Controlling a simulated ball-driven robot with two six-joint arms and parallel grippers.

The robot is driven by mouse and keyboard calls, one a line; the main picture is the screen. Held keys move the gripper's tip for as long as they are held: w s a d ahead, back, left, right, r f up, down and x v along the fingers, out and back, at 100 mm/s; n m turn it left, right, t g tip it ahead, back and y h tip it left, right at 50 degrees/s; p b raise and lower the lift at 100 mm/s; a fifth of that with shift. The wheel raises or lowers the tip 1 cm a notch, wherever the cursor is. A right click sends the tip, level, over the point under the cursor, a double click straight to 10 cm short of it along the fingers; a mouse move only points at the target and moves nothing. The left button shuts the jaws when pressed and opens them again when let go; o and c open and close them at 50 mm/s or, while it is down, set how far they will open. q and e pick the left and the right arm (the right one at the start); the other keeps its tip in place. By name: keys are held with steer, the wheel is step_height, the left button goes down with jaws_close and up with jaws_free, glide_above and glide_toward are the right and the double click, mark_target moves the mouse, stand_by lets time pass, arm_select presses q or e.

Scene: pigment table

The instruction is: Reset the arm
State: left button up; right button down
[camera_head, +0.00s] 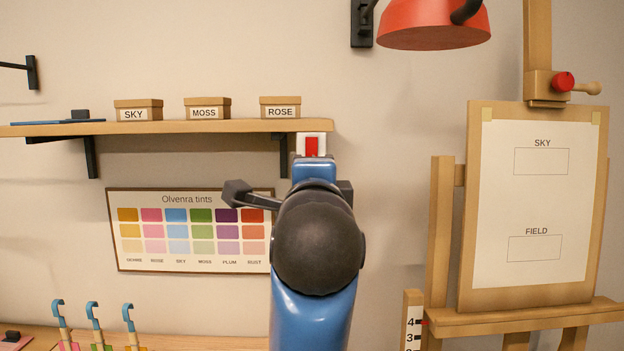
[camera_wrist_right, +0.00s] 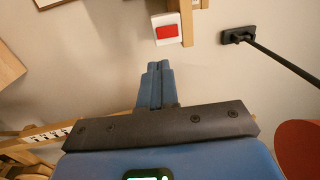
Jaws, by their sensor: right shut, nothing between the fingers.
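My right arm rises through the middle of the head view, with its blue upper part just below a red switch (camera_head: 312,147) on a white wall plate. In the right wrist view my right gripper (camera_wrist_right: 154,68) has its two blue fingers together and nothing between them. The fingers point toward the red switch (camera_wrist_right: 166,32), with a gap of wall between them in the picture. In the head view the fingers cannot be made out clearly around my own arm. My left gripper is not in view.
A wall shelf (camera_head: 215,127) bears boxes marked SKY (camera_head: 134,114), MOSS (camera_head: 208,113) and ROSE (camera_head: 280,112). A tint chart (camera_head: 190,264) hangs below, partly behind my arm. A red lamp (camera_head: 432,30) hangs above right. An easel (camera_head: 441,230) stands right. Hooked tools (camera_head: 92,310) stand lower left.

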steer(key=shift+s+r, duration=0.1)
steer(key=shift+s, duration=0.05)
step_height(320, 180, up, 6)
steer(key=s+n+t+y, duration=0.1)
steer(key=s+n+t, duration=0.1)
steer(key=n+t, duration=0.25)
step_height(320, 180, down, 30)
steer(key=s+d+n+y, duration=0.15)
steer(key=n+y, duration=0.65)
steer(key=n, duration=0.9)
steer(key=s+d+f+m+g+h, duration=0.1)
steer(key=s+d+f+h, duration=0.2)
steer(key=s+d+f, duration=0.3)
steer(key=s+d+f+m+g+h, duration=0.1)
steer(key=s+d+f, duration=0.6)
steer(key=f, duration=0.8)
steer(key=s+d+f+m+g+h, duration=0.1)
steer(key=s+d+f+g+h, duration=0.2)
steer(key=s+f, duration=0.8)
steer(key=d+h, duration=0.2)
steer(key=d, duration=0.1)
steer(key=shift+d+f, duration=0.15)
